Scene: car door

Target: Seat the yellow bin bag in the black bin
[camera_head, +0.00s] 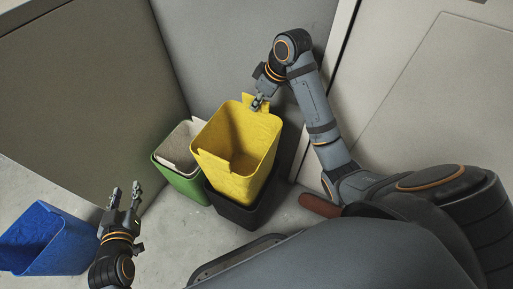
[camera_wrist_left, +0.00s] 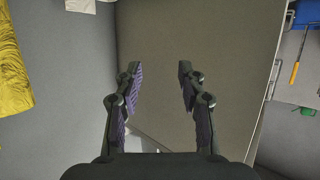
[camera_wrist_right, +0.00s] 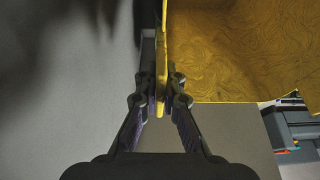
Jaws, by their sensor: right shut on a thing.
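The yellow bin bag (camera_head: 231,161) is a stiff, open-topped liner with a raised tab at its back rim. It stands over the black bin (camera_head: 243,210), with its lower part in or just above the bin's mouth; how deep it sits I cannot tell. My right gripper (camera_head: 258,103) is shut on the bag's back tab. In the right wrist view the fingers (camera_wrist_right: 162,88) pinch the yellow edge (camera_wrist_right: 240,60). My left gripper (camera_head: 125,196) is open and empty, left of the bins. Its spread fingers (camera_wrist_left: 159,85) show in the left wrist view.
A green bin (camera_head: 183,181) with a pale liner (camera_head: 182,146) stands directly left of the black bin. A blue bin (camera_head: 45,240) lies further left on the floor. A grey wall (camera_head: 215,50) stands behind and a brown panel (camera_head: 90,90) stands at left.

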